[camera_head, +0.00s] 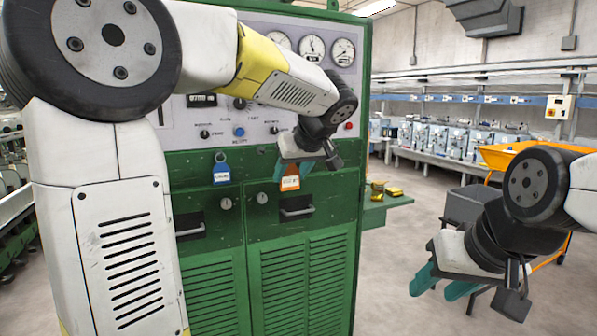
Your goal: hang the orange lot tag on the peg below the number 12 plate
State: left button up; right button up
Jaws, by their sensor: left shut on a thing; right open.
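The orange lot tag (290,184), with a white label, is in front of the green cabinet's upper door edge. My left gripper (293,167) is shut on the tag's upper end, which its teal fingers partly hide, and the tag hangs below them. My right gripper (443,283) is open and empty at the lower right, well away from the cabinet. I cannot make out a number 12 plate or a peg below it in this view; my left arm covers part of the panel.
A blue tag (221,174) hangs by a ring on the green cabinet (340,215), left of the orange tag. Two door handles (297,211) stick out below. A green ledge with yellow items (385,189) is to the right. An orange cart (500,155) stands behind my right arm. Open floor lies between.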

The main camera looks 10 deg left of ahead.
aim_at(298, 176)
pick_arm(q)
jog(key=shift+s+d, duration=0.55)
jog(key=shift+s, duration=0.25)
jog(key=shift+s+d, duration=0.5)
jog(key=shift+s, duration=0.25)
jog(key=shift+w, duration=0.1)
